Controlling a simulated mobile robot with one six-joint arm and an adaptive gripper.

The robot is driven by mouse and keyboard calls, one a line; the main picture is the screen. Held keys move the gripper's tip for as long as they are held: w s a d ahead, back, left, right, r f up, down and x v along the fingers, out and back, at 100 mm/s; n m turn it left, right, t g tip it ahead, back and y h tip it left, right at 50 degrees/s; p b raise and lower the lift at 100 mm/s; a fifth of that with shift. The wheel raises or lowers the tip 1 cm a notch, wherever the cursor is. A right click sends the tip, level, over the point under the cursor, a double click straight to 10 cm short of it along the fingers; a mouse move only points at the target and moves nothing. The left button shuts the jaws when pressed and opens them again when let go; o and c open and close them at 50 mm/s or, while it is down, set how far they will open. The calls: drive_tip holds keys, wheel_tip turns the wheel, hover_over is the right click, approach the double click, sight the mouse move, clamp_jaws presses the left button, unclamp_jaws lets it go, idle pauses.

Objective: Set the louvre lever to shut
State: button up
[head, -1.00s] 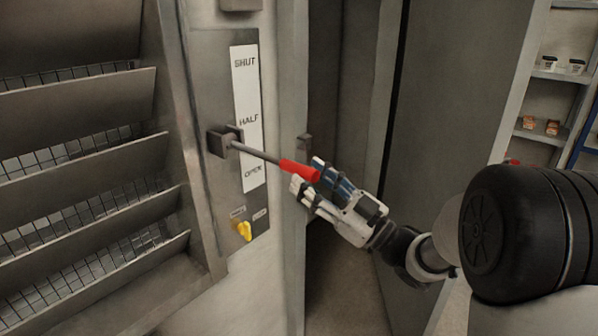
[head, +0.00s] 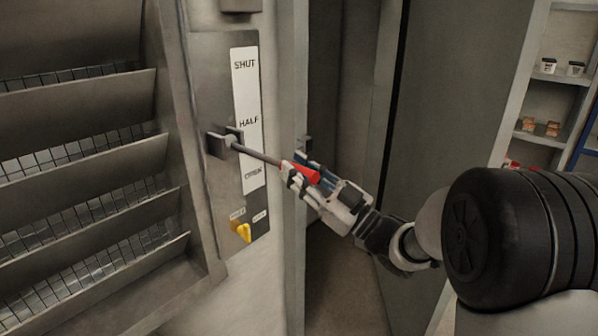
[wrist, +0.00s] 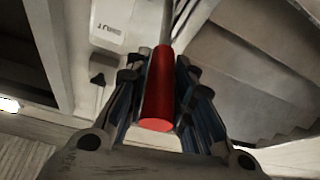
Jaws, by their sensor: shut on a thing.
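The louvre lever (head: 257,154) is a grey rod with a red grip, coming out of a dark pivot block on a metal plate. It slants down to the right, its grip end near the height of the OPEN mark on the white label strip (head: 246,92). The strip reads SHUT at top, HALF in the middle and OPEN at the bottom. My gripper (head: 302,174) is shut on the red grip. In the wrist view the red grip (wrist: 158,92) lies between both fingers, with the rod running on beyond it.
The louvre slats (head: 75,175) at left stand tilted with mesh behind them. A dark door (head: 440,100) and a shelf with small goods (head: 540,128) are at right.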

clamp_jaws()
